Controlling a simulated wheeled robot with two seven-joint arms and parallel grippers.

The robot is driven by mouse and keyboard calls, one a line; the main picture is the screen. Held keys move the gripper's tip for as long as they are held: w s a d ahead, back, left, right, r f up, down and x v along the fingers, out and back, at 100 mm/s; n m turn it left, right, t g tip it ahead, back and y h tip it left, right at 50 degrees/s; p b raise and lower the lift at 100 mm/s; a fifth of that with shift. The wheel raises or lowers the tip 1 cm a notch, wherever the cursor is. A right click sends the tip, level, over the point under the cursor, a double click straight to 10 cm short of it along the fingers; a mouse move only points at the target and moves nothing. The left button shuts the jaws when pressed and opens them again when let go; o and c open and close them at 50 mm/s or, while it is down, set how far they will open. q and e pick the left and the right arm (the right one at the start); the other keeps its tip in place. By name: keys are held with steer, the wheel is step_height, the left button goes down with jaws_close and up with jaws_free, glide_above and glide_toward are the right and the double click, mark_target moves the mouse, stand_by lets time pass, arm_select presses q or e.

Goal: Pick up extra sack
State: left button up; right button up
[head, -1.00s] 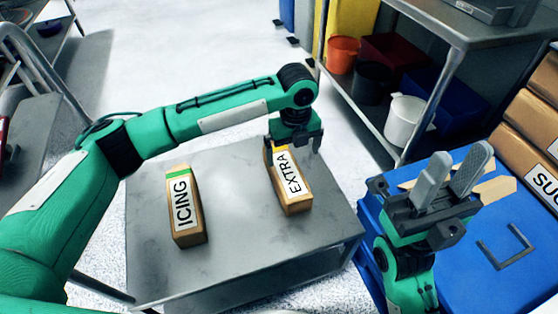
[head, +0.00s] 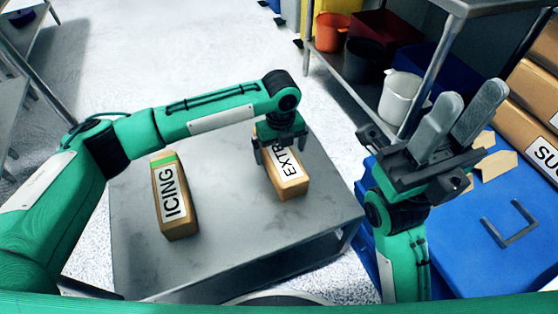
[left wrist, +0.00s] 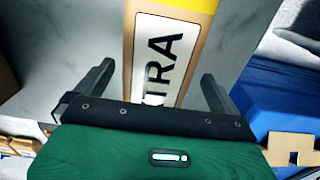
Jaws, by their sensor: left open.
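The extra sack (head: 290,187) is a tan block with a white "EXTRA" label, lying on the grey metal table. My left gripper (head: 280,153) is over its far half and hides part of the label in the head view. In the left wrist view the sack (left wrist: 165,50), with its yellow band, runs between the two spread fingers (left wrist: 160,85), with a gap on each side. The left gripper is open and holds nothing. My right gripper (head: 470,96) is raised at the right, fingers apart and empty.
A tan "ICING" sack (head: 172,203) with a green band lies left on the same table (head: 225,220). A blue surface (head: 480,262) with a grey handle is at the right. A shelf with a white bucket (head: 405,95) stands behind. Tan sacks (head: 535,110) are stacked far right.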

arm_select(q)
step_height(320, 180, down, 4)
steer(key=shift+a+b, duration=0.15)
steer(key=shift+b, duration=0.8)
steer(key=shift+s, duration=0.1)
steer(key=c, duration=1.6)
steer(key=shift+r, duration=0.1)
steer(key=shift+c, duration=0.9)
